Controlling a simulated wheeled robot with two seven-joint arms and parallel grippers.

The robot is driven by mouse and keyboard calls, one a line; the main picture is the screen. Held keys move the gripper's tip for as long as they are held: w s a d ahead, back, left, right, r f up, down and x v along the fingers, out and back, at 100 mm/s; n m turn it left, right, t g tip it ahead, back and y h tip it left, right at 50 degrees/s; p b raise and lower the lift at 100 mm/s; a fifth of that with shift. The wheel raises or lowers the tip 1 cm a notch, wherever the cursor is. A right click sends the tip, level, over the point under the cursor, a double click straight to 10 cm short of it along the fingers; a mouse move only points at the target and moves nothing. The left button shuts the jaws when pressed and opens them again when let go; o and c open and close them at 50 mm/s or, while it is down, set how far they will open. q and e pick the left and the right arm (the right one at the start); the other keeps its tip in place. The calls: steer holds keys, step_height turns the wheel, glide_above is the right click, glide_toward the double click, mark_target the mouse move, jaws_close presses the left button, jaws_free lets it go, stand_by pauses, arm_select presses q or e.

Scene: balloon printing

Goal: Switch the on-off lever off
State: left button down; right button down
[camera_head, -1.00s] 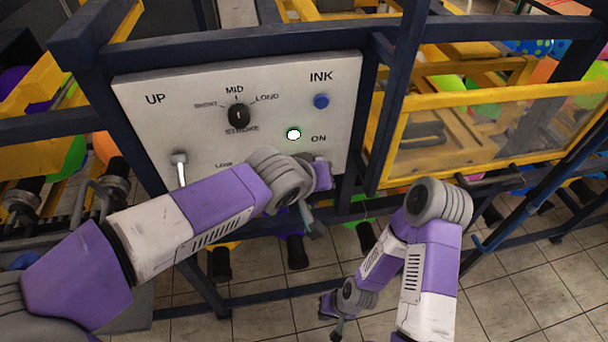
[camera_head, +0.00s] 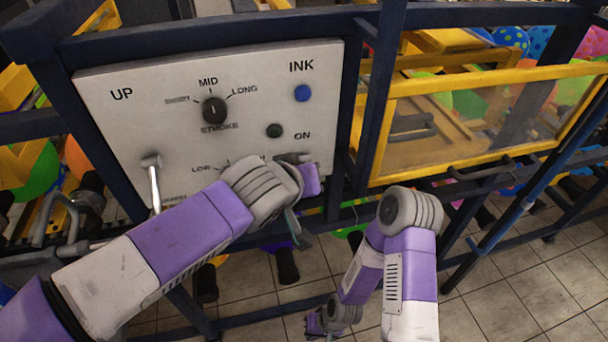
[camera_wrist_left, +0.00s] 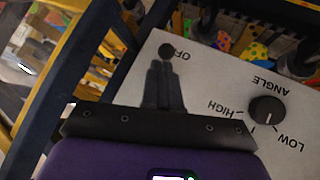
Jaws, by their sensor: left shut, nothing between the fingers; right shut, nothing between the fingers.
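The control panel (camera_head: 110,150) faces me, with the "ON" label at its lower right. The on-off lever there is mostly hidden behind my left arm in the head view. In the left wrist view a dark round knob, seemingly the lever's tip (camera_wrist_left: 166,49), shows beside the "OFF" label, just past the fingertips of my left gripper (camera_wrist_left: 165,75). That gripper is shut and empty, at or very near the lever; contact is unclear. The indicator lamp (camera_head: 274,131) above is dark green and unlit. My right gripper (camera_head: 315,326) is low over the floor, shut and far from the panel.
The panel also carries a stroke dial (camera_head: 214,110), a blue ink button (camera_head: 302,93), a silver up lever (camera_head: 152,175) and an angle knob (camera_wrist_left: 266,110). Dark blue frame bars surround it. A yellow-framed clear guard (camera_head: 460,125) stands to the right.

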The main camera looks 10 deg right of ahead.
arm_select(q)
steer(key=shift+r, duration=0.1)
steer(key=p+v, duration=0.1)
steer(key=v, duration=1.3)
steer(key=shift+p, duration=0.35)
steer(key=shift+s, duration=0.1)
